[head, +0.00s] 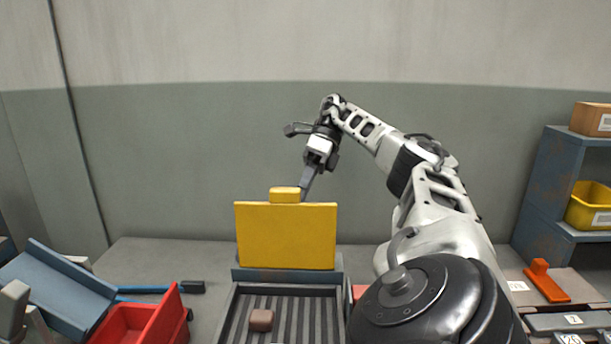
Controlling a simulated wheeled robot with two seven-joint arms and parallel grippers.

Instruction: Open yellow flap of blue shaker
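The yellow flap (286,237) stands upright at the back of the blue shaker (331,273), with its broad face toward me. A yellow tab (285,196) sticks up from its top edge. The shaker's dark ribbed tray (312,313) lies uncovered in front of the flap, with a small brown block (261,320) in it. My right gripper (306,190) points down at the right side of the tab, its fingertips partly hidden behind the flap's top. I cannot tell whether it touches the flap or how far its fingers are apart. I cannot make out my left gripper.
A red bin (135,322) and a tilted blue tray (62,290) are at the left, with a blue-handled brush (160,289) behind. At the right are an orange-handled tool (547,281) and a blue shelf (548,190) holding a yellow bin (590,207). My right arm covers the shaker's right surroundings.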

